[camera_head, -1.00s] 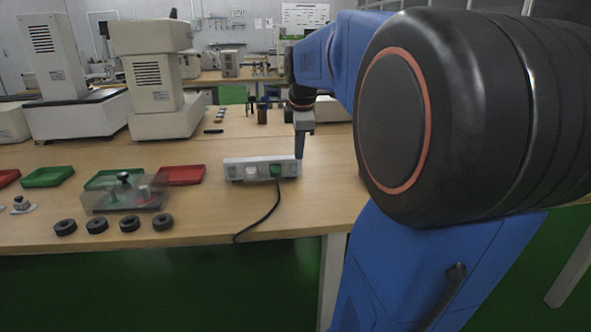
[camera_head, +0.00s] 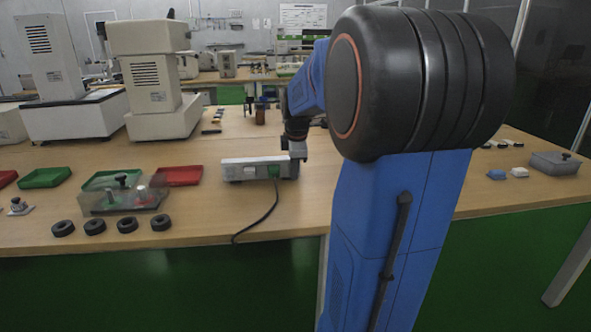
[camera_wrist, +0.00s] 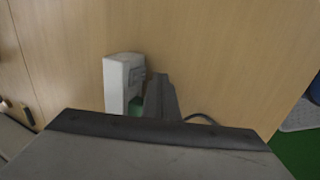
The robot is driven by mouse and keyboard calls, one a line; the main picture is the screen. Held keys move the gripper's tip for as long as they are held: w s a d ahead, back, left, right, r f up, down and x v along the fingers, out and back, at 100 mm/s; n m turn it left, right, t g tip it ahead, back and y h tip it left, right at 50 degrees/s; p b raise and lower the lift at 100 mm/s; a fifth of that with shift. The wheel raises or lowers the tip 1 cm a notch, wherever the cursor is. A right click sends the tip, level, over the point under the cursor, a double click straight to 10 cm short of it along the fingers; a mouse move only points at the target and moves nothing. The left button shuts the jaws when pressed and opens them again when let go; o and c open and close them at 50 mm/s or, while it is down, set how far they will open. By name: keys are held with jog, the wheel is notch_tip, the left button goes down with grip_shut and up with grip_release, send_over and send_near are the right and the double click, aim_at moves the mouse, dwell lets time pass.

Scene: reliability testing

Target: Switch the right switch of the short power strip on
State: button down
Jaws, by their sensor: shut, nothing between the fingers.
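My gripper (camera_head: 296,172) is shut and empty, pointing down at the right end of the strip. In the wrist view the gripper (camera_wrist: 160,84) is close beside the strip (camera_wrist: 122,75) and hides part of it. I cannot tell whether it touches. The right switch is not clearly visible, and its state cannot be told.
Green and red trays (camera_head: 180,176), a clear box (camera_head: 110,202) and several black rings (camera_head: 95,227) lie to the left. Large beige instruments (camera_head: 160,90) stand behind them. A grey box (camera_head: 556,163) sits far right.

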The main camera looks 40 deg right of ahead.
jog(key=shift+w+d, duration=0.45)
jog(key=shift+w, duration=0.2)
jog(key=shift+w+d+f, duration=0.15)
jog(key=shift+w+f, duration=0.05)
jog(key=shift+r, duration=0.15)
